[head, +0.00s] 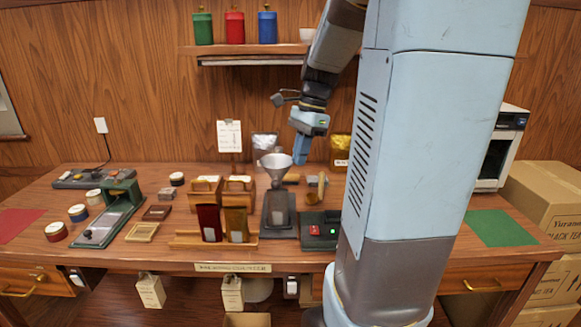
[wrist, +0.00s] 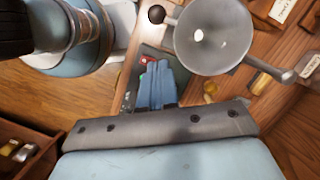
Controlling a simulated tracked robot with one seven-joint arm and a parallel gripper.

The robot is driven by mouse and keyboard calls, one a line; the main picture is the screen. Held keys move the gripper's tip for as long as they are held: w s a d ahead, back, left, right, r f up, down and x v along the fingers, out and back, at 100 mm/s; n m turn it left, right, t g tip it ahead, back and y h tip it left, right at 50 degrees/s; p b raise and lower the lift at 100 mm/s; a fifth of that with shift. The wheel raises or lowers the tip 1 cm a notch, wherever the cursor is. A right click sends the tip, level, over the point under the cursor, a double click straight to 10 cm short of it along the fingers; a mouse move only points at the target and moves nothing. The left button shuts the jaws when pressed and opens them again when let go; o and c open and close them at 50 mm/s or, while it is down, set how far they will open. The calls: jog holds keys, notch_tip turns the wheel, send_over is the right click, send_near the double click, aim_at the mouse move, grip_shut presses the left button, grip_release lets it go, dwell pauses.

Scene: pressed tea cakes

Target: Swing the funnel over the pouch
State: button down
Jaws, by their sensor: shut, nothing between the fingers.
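The grey metal funnel (head: 275,161) stands above a dark stand (head: 278,212) at the middle of the table. In the wrist view the funnel (wrist: 212,38) shows its wide mouth, with a dark ball knob (wrist: 156,14) on one side and a rod on the other. A dark red pouch (head: 209,222) and a gold pouch (head: 236,224) stand upright at the wooden rack, left of the stand. My gripper (head: 301,160) is shut and empty, pointing down just right of the funnel. In the wrist view its blue fingers (wrist: 158,85) look apart from the funnel.
A dark box with red and green buttons (head: 320,231) is right of the stand. Wooden boxes (head: 205,192) stand behind the pouches. A silver bag (head: 264,141) and a gold bag (head: 341,148) stand at the back. A green mat (head: 500,228) lies clear at right.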

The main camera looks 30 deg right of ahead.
jog(key=v, duration=0.7)
jog(key=shift+r, duration=0.25)
jog(key=shift+s, duration=0.15)
jog(key=s+a+f+n+t+h, duration=0.3)
jog(key=s+a+f+n+t, duration=0.1)
jog(key=s+a+n, duration=0.9)
jog(key=a+n+t, duration=0.1)
jog(key=n, duration=0.3)
jog(key=shift+n+t, duration=0.3)
jog(key=shift+t, duration=0.1)
